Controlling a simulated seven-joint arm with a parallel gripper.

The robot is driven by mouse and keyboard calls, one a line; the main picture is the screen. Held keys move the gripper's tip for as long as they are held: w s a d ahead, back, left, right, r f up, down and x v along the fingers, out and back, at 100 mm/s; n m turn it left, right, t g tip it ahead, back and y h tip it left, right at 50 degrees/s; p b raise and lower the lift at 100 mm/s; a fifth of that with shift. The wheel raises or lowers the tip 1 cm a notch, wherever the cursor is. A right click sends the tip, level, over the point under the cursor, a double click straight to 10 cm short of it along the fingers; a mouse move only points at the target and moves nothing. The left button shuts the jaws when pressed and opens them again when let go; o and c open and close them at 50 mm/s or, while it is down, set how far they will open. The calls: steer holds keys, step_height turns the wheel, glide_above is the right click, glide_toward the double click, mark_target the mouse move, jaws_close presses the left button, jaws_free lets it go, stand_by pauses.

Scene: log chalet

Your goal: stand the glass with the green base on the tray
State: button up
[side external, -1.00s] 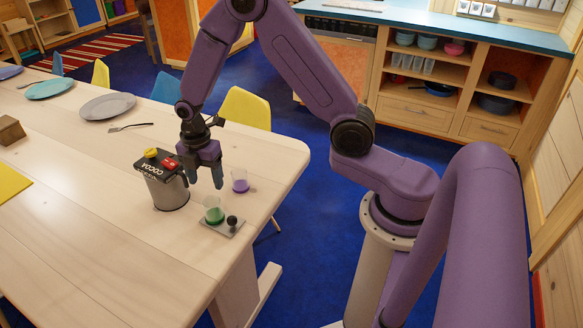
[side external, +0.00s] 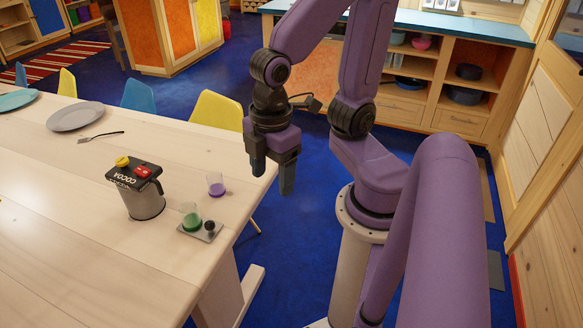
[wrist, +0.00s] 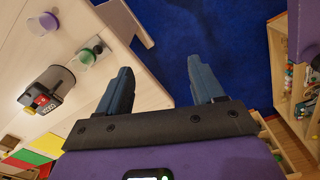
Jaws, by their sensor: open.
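The glass with the green base (side external: 191,217) stands upright on the small grey tray (side external: 214,236) near the table's right edge, beside a dark ball (side external: 210,226). In the wrist view, the green-based glass (wrist: 85,59) and ball (wrist: 98,49) show at upper left. My gripper (side external: 273,177) is open and empty, raised to the right of the tray and apart from it, near the table's edge. In the wrist view, nothing lies between the fingers (wrist: 160,66).
A glass with a purple base (side external: 216,186) stands behind the tray. A cocoa canister (side external: 142,202) stands to its left. A grey plate (side external: 76,116) and a fork (side external: 101,135) lie farther back. A yellow chair (side external: 215,110) is at the table's far side. The front of the table is clear.

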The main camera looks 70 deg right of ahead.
steer(key=s, duration=0.1)
steer(key=s+d, duration=0.1)
steer(key=s, duration=0.1)
steer(key=shift+s+d+r+m, duration=0.15)
steer(key=shift+d+r+m, duration=0.15)
steer(key=shift+m, duration=0.1)
